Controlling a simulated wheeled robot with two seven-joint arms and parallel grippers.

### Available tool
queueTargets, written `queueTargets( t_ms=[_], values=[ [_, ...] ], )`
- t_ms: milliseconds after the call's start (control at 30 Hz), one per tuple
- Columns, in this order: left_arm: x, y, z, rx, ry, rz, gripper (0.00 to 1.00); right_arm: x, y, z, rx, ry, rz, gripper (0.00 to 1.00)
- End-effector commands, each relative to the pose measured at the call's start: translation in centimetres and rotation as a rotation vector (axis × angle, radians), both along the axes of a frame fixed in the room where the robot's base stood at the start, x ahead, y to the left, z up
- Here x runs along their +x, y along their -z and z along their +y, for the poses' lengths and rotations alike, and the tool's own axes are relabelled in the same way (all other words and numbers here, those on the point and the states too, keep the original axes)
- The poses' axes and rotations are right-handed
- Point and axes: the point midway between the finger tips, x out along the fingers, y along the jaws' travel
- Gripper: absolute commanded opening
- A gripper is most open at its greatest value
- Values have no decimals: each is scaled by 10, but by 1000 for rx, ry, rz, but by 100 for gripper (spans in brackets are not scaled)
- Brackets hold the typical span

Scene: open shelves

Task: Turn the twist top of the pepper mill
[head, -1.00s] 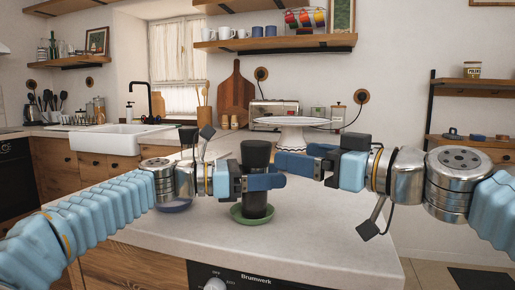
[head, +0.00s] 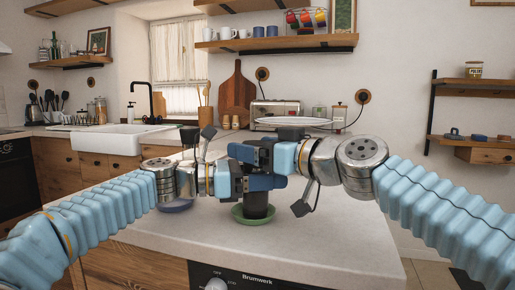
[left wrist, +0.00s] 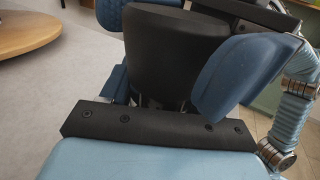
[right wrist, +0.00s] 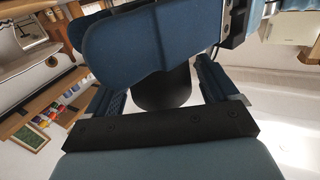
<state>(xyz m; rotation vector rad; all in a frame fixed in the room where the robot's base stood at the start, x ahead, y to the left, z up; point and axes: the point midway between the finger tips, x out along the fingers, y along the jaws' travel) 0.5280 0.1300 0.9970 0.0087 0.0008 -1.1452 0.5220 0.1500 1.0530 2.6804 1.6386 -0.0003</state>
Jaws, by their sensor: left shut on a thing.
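The dark pepper mill (head: 256,207) stands upright on a green dish (head: 240,219) on the counter. Its upper part is hidden behind my grippers in the head view. My left gripper (head: 262,183) comes in from the left and is shut on the mill's body; the left wrist view shows the black mill (left wrist: 172,45) between its blue fingers. My right gripper (head: 247,154) is at the mill's top, just above the left gripper. Its finger bases stand wide apart on either side of the mill (right wrist: 163,90) in the right wrist view, so it looks open.
A white cake stand (head: 293,122) stands behind the grippers, close to the right one. A blue dish (head: 176,208) lies under my left wrist. The sink (head: 108,141) is back left. The counter front and right are clear.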

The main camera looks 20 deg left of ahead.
Motion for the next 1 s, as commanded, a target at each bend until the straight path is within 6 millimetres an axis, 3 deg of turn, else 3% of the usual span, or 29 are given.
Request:
queueTargets(
  t_ms=[33,333,667,1000],
  values=[
    [0,-1,0,0,0,-1,41,0,0,0,0,0,0,78],
    [0,-1,0,0,0,-1,41,0,0,0,0,0,0,35],
    [0,-1,0,0,0,-1,41,-1,1,1,-10,53,4,34],
    [0,-1,0,0,0,-2,41,-2,4,4,-22,230,7,34]
  ],
)
